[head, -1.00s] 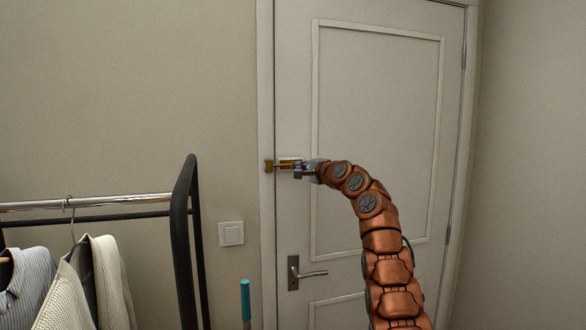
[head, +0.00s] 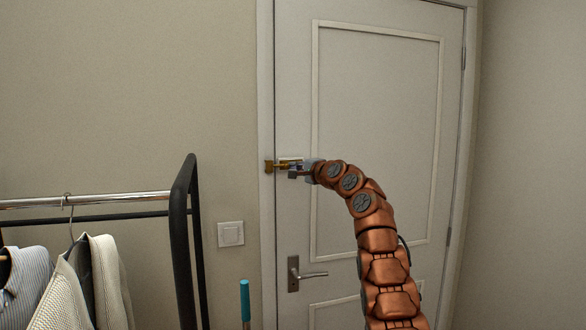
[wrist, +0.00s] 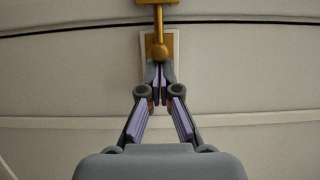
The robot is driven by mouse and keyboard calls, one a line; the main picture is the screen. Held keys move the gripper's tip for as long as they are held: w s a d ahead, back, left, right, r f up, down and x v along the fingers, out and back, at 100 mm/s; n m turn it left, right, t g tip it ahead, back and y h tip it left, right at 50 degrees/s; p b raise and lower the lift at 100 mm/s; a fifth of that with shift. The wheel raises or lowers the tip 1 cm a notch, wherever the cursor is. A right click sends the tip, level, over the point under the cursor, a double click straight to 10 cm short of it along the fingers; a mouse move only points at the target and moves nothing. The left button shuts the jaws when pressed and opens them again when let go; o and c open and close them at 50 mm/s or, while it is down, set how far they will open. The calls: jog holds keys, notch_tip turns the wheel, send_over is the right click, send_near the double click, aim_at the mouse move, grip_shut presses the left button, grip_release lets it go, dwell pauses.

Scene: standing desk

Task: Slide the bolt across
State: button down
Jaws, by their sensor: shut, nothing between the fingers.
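The brass bolt (head: 284,163) sits at the left edge of the white door (head: 375,130), above the lever handle. In the wrist view its rod (wrist: 158,20) ends in a round knob (wrist: 159,50) over a mounting plate (wrist: 147,44). The rod spans the dark gap at the door's edge and meets a brass keeper (wrist: 170,2) at the top of the picture. How deep it sits there is cut off. My gripper (wrist: 160,78) is shut and empty, its fingertips just behind the knob, close or touching; I cannot tell which. It also shows in the head view (head: 294,171).
A lever handle (head: 312,273) is lower on the door. A clothes rack (head: 183,220) with hanging garments stands at left, near a light switch (head: 231,233) and a teal-topped stick (head: 245,300). The wall at right is clear.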

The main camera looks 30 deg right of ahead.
jog(key=shift+s+a+f+b, duration=0.15)
jog(key=shift+s+b, duration=0.25)
jog(key=shift+b, duration=0.45)
jog(key=s+b, duration=0.7)
jog(key=b, duration=0.2)
jog(key=shift+a, duration=0.45)
dwell(0.4)
jog(key=shift+s, duration=0.1)
jog(key=shift+s, duration=0.1)
dwell(0.4)
